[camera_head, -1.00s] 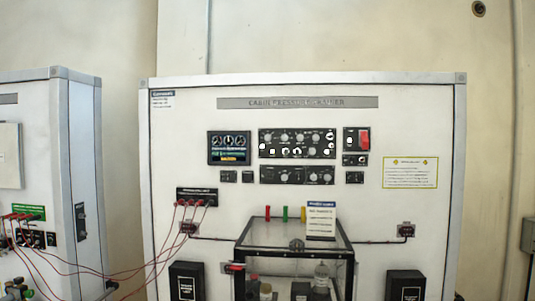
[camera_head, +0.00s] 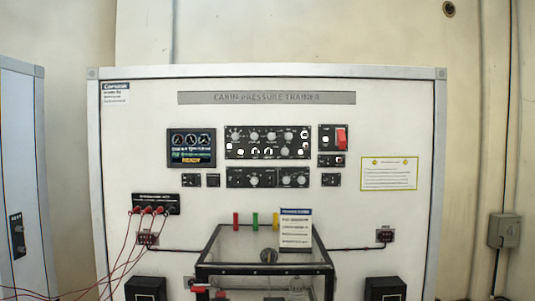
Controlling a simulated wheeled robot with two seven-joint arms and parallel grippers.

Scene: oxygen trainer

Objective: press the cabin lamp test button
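The cabin pressure trainer panel (camera_head: 400,120) stands upright in front of me. A black control panel (camera_head: 268,142) with knobs and white buttons sits in its upper middle, with a lower knob panel (camera_head: 267,178) under it. A display (camera_head: 191,148) to the left shows gauges and the word READY. A red guarded switch (camera_head: 341,138) is at the upper right. Small black modules (camera_head: 331,180) sit beside the lower knob panel. I cannot tell which control is the cabin lamp test button, as the labels are too small. Neither of my grippers is in view.
A clear box (camera_head: 264,245) with a dark frame juts out below the controls. A label card (camera_head: 296,230) stands on it. Red cables (camera_head: 125,250) hang at the lower left from a socket strip (camera_head: 155,204). Another cabinet (camera_head: 20,180) stands at the left edge.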

